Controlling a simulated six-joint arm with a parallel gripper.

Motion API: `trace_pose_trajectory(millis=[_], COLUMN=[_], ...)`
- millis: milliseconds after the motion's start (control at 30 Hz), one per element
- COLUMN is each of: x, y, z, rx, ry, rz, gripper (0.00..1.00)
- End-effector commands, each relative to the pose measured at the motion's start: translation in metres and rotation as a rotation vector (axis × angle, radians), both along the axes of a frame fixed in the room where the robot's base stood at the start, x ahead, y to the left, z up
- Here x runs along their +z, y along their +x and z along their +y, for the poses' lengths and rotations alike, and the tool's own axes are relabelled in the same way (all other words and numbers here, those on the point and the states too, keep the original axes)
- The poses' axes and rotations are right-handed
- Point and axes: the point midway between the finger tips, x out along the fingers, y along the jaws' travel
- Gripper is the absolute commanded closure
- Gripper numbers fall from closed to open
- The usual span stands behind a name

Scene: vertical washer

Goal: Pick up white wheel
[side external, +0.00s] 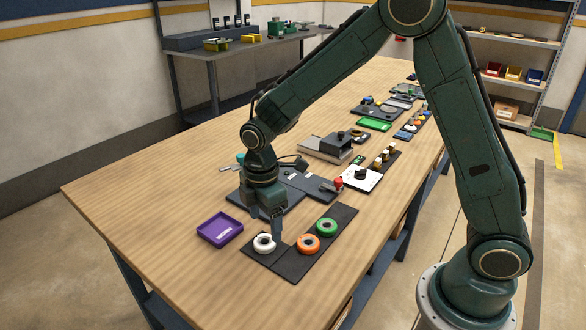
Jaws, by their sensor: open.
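The white wheel (261,246) is a small ring with a dark centre. It lies at the near left end of a dark mat (292,265). An orange wheel (308,244) and a green wheel (326,227) lie on the same mat to its right. My gripper (277,236) points down just to the right of the white wheel, its fingers close above or beside the wheel's right edge. Its jaws are open. The fingertips are small in this view, and I cannot tell whether they touch the wheel.
A purple tray (220,229) stands left of the mat. A dark board (262,196) lies behind my gripper. A red knob (338,184) and a white plate with a black knob (361,178) stand to the right. The wooden table's (150,215) left side is clear.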

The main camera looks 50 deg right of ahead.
Motion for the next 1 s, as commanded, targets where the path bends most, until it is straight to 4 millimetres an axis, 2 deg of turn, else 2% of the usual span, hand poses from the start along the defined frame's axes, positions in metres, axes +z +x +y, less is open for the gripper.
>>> trace_pose_trajectory(millis=[367, 800, 1000], x=[-0.008, -0.05, -0.056], y=[0.001, 0.005, 0.005], z=[0.0, 0.001, 0.001], rx=[0.0, 0.0, 0.0], ry=[0.0, 0.0, -0.001], rz=[0.0, 0.002, 0.001], gripper=[0.3, 0.3, 0.3])
